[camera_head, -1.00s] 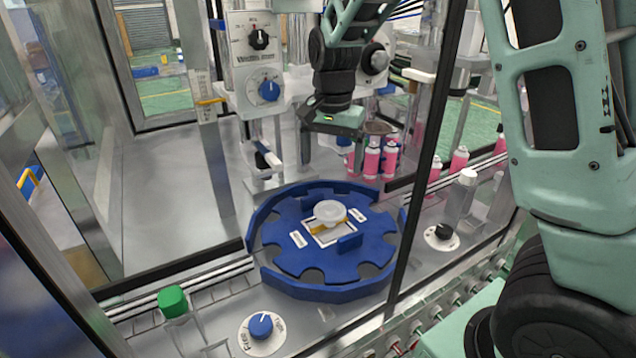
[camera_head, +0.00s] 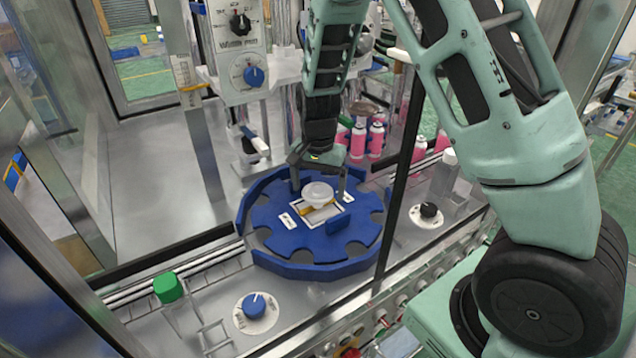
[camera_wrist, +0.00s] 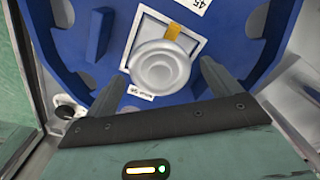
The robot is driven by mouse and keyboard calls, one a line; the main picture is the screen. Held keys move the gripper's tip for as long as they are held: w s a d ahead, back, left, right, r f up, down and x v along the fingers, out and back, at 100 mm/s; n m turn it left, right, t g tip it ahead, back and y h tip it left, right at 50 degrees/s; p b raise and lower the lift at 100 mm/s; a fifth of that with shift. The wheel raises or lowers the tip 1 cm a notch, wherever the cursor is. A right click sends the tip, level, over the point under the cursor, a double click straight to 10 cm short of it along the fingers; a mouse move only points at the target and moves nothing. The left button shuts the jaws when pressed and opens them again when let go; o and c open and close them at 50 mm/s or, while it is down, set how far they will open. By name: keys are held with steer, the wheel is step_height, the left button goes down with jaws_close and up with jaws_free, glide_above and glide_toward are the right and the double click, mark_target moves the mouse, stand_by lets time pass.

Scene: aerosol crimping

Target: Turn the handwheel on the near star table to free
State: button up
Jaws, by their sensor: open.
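The handwheel (camera_head: 318,194) is a pale round knob on a white square plate with a yellow strip, at the middle of the blue star table (camera_head: 284,243). It also shows in the wrist view (camera_wrist: 160,68), with the yellow strip at its upper edge. One small white label lies on each side of the plate; one seems to read 45, the other is too small to read. My gripper (camera_head: 318,191) is open and points down over the handwheel. In the wrist view its fingers (camera_wrist: 166,72) stand left and right of the knob, apart from it.
A blue knob (camera_head: 254,304) on a white dial and a green cap (camera_head: 168,288) are in front. A black knob (camera_head: 428,211) sits at right. Pink cans (camera_head: 376,138) stand behind my gripper. A dark frame post (camera_head: 402,185) rises right of the star table.

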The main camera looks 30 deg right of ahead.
steer(key=c, duration=1)
steer(key=shift+o, duration=0.2)
steer(key=shift+n, duration=0.3)
steer(key=n+b, duration=0.1)
steer(key=n, duration=0.3)
steer(key=shift+w, duration=0.1)
steer(key=shift+n+b, duration=0.5)
steer(key=shift+n, duration=1.6)
steer(key=shift+r, duration=0.1)
steer(key=o, duration=1)
steer(key=shift+c, duration=0.2)
